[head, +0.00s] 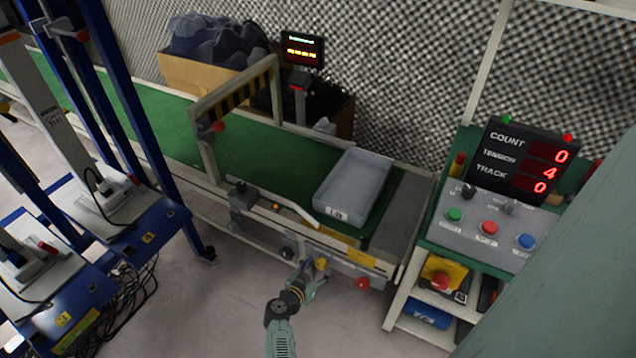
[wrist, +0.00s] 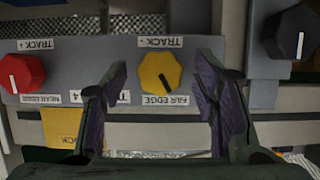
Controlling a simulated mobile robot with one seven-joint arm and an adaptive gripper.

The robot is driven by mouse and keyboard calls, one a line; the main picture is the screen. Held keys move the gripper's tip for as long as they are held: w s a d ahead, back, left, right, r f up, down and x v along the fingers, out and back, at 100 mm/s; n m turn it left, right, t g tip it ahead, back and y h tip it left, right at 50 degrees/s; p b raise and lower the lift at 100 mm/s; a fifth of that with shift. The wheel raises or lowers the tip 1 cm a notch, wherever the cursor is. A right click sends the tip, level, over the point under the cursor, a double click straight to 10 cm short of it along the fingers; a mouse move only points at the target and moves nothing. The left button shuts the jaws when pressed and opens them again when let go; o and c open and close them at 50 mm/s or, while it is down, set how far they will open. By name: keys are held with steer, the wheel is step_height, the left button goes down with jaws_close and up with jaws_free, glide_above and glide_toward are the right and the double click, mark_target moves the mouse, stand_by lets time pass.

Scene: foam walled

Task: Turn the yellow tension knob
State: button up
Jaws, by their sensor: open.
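A yellow faceted knob (wrist: 160,73) with a dark pointer line is on a grey panel (wrist: 60,92). Labels reading TRACK and FAR EDGE, upside down in the wrist view, sit beside it; I see no tension label on it. My gripper (wrist: 161,85) is open, with one finger on each side of the knob and visible gaps to it. How near the fingertips are in depth is unclear. In the head view the yellow knob (head: 320,264) is on the conveyor's front side, by my gripper (head: 306,281).
A red knob (wrist: 22,73) labelled NEAR EDGE and a black knob (wrist: 290,32) flank the yellow one. A grey tray (head: 353,187) lies on the green belt (head: 265,150). The display (head: 522,160) reads count 0, tension 4, track 0.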

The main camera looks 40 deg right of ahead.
steer(key=shift+w+d+f, duration=0.15)
steer(key=shift+d, duration=0.25)
steer(key=c, duration=1.1)
steer(key=shift+c, duration=0.2)
